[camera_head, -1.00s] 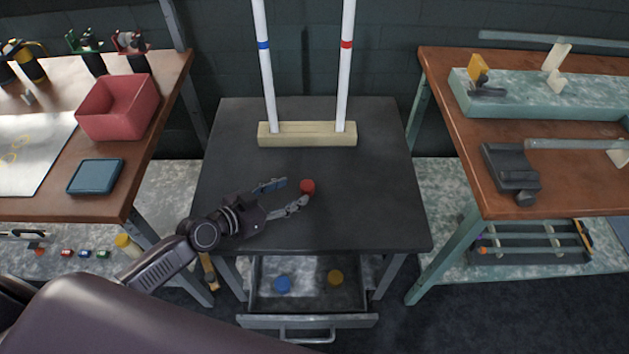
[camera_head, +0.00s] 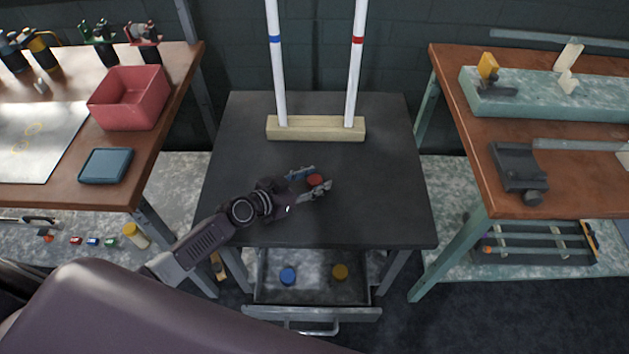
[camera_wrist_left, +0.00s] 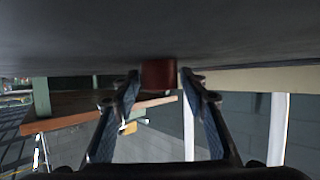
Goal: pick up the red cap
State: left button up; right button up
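The red cap (camera_head: 316,180) rests on the dark table (camera_head: 375,215), in front of the wooden block with two white tubes. My left gripper (camera_head: 320,178) is low over the tabletop, with a finger on either side of the cap. In the left wrist view the red cap (camera_wrist_left: 158,74) sits at the fingertips, between the two blue-padded fingers (camera_wrist_left: 160,84). The fingers look spread, with narrow gaps beside the cap; contact is not clear. My right gripper is not in view.
An open drawer (camera_head: 310,315) below the table holds a blue cap (camera_head: 288,276) and a yellow cap (camera_head: 340,272). Benches stand left and right. The table's right side is clear.

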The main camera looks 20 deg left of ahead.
pick_arm(q)
jog(key=c, duration=0.6)
jog(key=shift+r, duration=0.1)
jog(key=shift+r+p, duration=0.45)
jog(key=shift+r, duration=0.2)
notch_tip(320, 180, up, 8)
jog(key=p, duration=0.3)
notch_tip(320, 180, up, 10)
jog(key=r+p, duration=0.1)
send_over(315, 179)
jog(key=shift+f, duration=0.25)
